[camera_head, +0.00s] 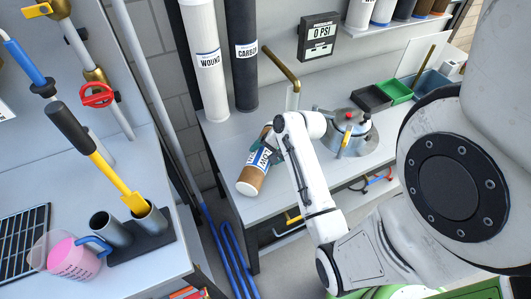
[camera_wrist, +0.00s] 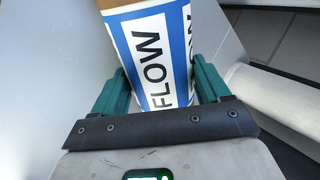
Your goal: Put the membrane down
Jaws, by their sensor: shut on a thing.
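The membrane is a brown cylinder with a blue and white label (camera_head: 250,183). In the head view it leans over the left end of the middle bench, near its front edge. I cannot tell whether its lower end touches the bench. My gripper (camera_head: 273,150) is shut on its upper part, partly hiding it. In the wrist view the membrane's label (camera_wrist: 150,50) reads "FLOW". The green fingers of my gripper (camera_wrist: 161,88) stand on either side of it.
The bench (camera_head: 215,140) is bare around the membrane. A white tube (camera_head: 205,60) and a dark tube (camera_head: 242,55) stand behind. A round metal vessel (camera_head: 352,133) is to the right. A left bench (camera_head: 150,268) holds a pink-filled jug (camera_head: 75,260). A gap separates the benches.

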